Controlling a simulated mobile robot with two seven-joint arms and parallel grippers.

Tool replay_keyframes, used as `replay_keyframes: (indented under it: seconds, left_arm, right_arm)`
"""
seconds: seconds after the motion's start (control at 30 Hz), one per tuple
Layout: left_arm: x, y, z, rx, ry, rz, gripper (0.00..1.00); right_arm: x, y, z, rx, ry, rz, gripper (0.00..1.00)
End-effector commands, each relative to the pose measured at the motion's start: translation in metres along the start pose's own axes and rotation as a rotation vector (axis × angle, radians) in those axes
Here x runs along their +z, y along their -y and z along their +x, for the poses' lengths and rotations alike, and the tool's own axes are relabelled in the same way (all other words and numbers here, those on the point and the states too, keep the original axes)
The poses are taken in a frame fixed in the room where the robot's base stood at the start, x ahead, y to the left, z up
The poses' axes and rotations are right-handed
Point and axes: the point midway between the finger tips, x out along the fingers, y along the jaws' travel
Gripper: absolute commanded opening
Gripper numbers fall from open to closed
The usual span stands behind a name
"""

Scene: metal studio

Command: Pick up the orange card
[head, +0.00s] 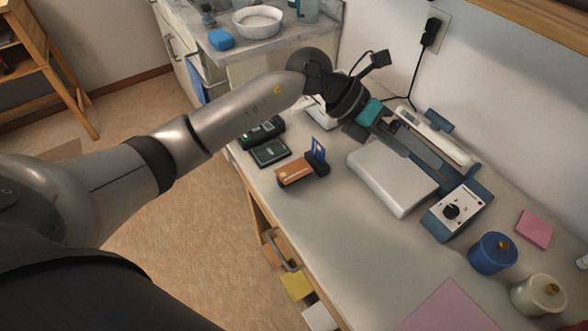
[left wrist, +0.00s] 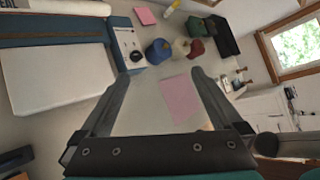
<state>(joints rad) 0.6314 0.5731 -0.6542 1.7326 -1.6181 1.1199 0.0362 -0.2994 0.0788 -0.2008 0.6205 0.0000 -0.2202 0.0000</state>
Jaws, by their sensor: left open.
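An orange card (head: 295,168) shows in the head view near the table's front edge, in or against a small dark holder, with a blue card (head: 318,150) standing upright beside it. My left gripper (head: 443,163) reaches over the back of the table, above the white and blue device, to the right of the orange card and apart from it. In the left wrist view its two fingers (left wrist: 165,77) are spread with nothing between them. The orange card is not visible in the left wrist view. My right gripper is not in view.
Dark boxes (head: 269,151) lie left of the card. A white flat-topped device (head: 385,180) with a dial panel (head: 453,211) stands to its right. A blue jar (head: 492,253) and a cream jar (head: 538,294) are at the right. The table front between is clear.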

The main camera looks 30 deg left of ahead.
Motion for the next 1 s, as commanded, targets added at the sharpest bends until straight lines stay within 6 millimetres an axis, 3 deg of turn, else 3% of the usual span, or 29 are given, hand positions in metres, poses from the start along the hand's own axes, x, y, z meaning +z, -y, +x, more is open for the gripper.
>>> replay_keyframes:
  seconds: [0.17, 0.3, 0.5, 0.6, 0.73, 1.0]
  left_arm:
    - [-0.023, -0.064, -0.04, 0.275, -0.259, 0.055, 1.0]
    - [-0.036, -0.107, -0.091, 0.489, -0.444, 0.042, 1.0]
    - [-0.047, -0.137, -0.154, 0.701, -0.616, -0.019, 1.0]
    - [-0.05, -0.142, -0.17, 0.75, -0.656, -0.04, 1.0]
    - [-0.057, -0.15, -0.171, 0.767, -0.674, -0.051, 1.0]
    - [-0.09, -0.184, -0.139, 0.761, -0.673, -0.05, 1.0]
  right_arm:
    - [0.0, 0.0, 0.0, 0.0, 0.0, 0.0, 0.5]
    - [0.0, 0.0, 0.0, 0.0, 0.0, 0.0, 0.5]
    - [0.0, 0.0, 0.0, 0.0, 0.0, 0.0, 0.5]
    - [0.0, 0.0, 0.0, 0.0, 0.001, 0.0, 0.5]
    - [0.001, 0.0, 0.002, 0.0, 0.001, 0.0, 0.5]
    - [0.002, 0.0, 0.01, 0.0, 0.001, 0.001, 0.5]
